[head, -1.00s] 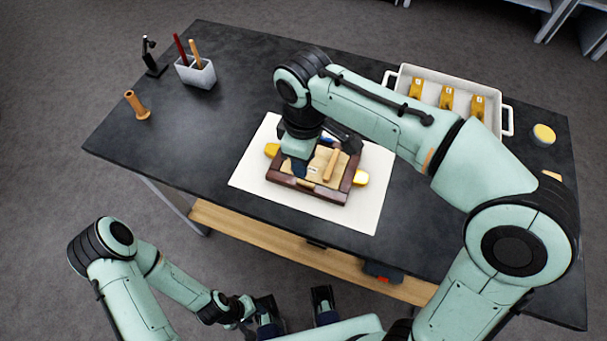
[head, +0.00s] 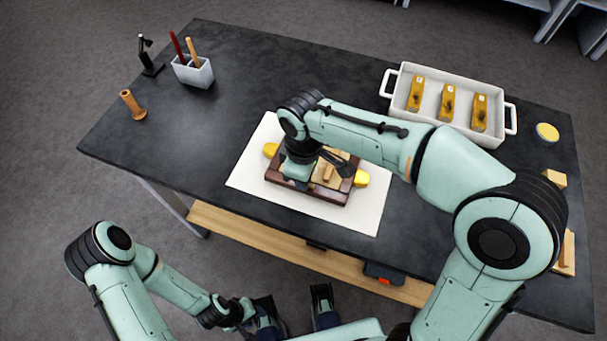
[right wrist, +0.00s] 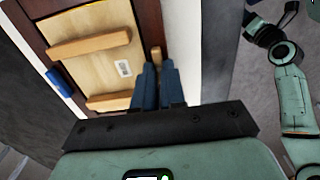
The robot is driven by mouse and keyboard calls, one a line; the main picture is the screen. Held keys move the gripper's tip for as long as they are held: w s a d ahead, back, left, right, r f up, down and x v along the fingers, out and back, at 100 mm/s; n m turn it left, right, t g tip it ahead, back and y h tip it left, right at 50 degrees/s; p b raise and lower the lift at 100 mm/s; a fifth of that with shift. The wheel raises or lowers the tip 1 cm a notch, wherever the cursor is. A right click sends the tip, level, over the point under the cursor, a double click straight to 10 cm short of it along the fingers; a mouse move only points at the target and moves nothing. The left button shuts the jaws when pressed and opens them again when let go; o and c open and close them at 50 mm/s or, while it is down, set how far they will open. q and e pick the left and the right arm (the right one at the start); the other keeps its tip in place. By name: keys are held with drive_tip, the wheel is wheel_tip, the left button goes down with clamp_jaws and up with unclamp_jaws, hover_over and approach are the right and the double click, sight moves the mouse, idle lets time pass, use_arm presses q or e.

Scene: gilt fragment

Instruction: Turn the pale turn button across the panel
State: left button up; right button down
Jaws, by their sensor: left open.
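The dark red-brown frame (head: 330,197) lies on a white sheet, with a pale wooden panel (right wrist: 98,70) inside it. The panel carries two wooden bars and a small barcode label. My left gripper (head: 295,308) is open and empty, off the table's front edge.
A white tray (head: 398,108) with wooden blocks stands at the back right. A pen holder (head: 193,74), a small black stand and a wooden peg (head: 132,105) are at the left. The table's left part is mostly clear.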

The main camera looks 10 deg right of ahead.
use_arm(q)
drive_tip(key=shift+r, duration=0.2)
use_arm(e)
drive_tip(key=shift+n, duration=0.3)
drive_tip(key=shift+r+n+p, duration=0.1)
drive_tip(key=shift+n+p, duration=0.75)
drive_tip(key=shift+n, duration=0.15)
drive_tip(key=n+p, duration=0.3)
drive_tip(key=n, duration=0.3)
drive_tip(key=shift+s, duration=0.15)
drive_tip(key=n+p, duration=0.3)
drive_tip(key=n, duration=0.1)
drive_tip(key=shift+r+n, duration=0.1)
drive_tip(key=shift+n, duration=0.3)
use_arm(q)
drive_tip(key=w+r+p, duration=0.2)
drive_tip(key=w+r, duration=0.2)
drive_tip(key=r, duration=0.6)
drive_tip(key=shift+r, duration=0.3)
use_arm(e)
drive_tip(key=shift+s+n, duration=0.1)
drive_tip(key=shift+n, duration=2.1)
drive_tip(key=c, duration=1.2)
unclamp_jaws()
